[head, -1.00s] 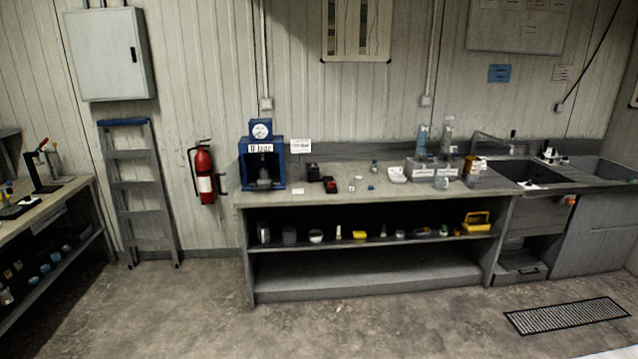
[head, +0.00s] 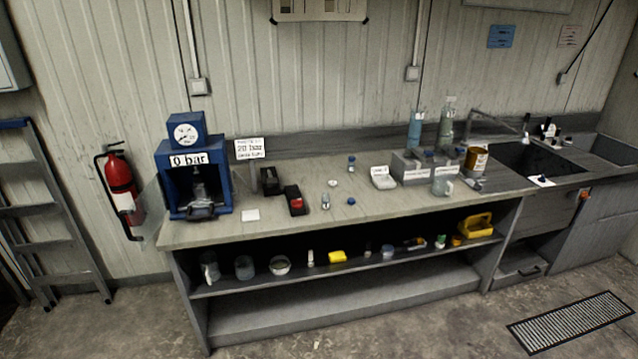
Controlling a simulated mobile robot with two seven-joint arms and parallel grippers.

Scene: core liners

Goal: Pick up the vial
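On the bench top (head: 290,228) stands a small clear vial-like container (head: 326,201) near the middle. A second small bottle with a blue top (head: 351,163) stands farther back. A small blue cap-like piece (head: 351,201) and a small white round piece (head: 333,183) lie between them. I cannot tell for certain which container is the task's vial. Neither of my grippers shows in the head view.
A blue press (head: 195,175) marked "0 bar" stands at the bench's left end. Dark boxes (head: 295,200) sit beside the small containers. The sink (head: 535,157) is at right. The lower shelf (head: 225,286) holds several items. Floor in front is clear except a grate (head: 570,322).

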